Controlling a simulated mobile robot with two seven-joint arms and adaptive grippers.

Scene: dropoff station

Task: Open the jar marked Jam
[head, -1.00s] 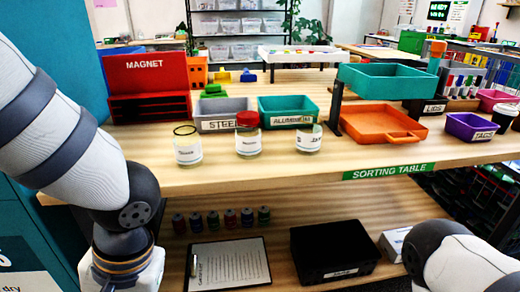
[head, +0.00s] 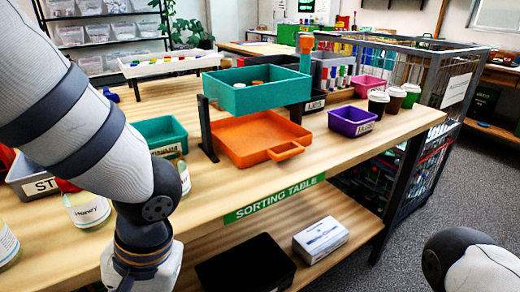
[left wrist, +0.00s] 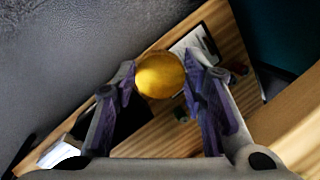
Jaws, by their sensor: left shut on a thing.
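My left gripper (left wrist: 160,85) shows in the left wrist view, shut on a round gold lid (left wrist: 160,75). It is in front of the table, over the lower shelf; its fingers are outside the head view. Three jars stand on the table at the left of the head view. One jar (head: 7,246) is cut off by the left edge. The jar labelled Honey (head: 88,210) has a red lid, partly behind my left arm. The third jar (head: 183,177) is mostly hidden behind my arm. I cannot read a Jam label now. My right gripper is out of view.
An orange tray (head: 238,155), teal bin (head: 255,101), purple bin (head: 352,133) and several cups (head: 377,108) are on the sorting table (head: 400,132). A black bin (head: 245,265) and white box (head: 320,238) sit on the lower shelf. A wire cage (head: 455,75) stands at right.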

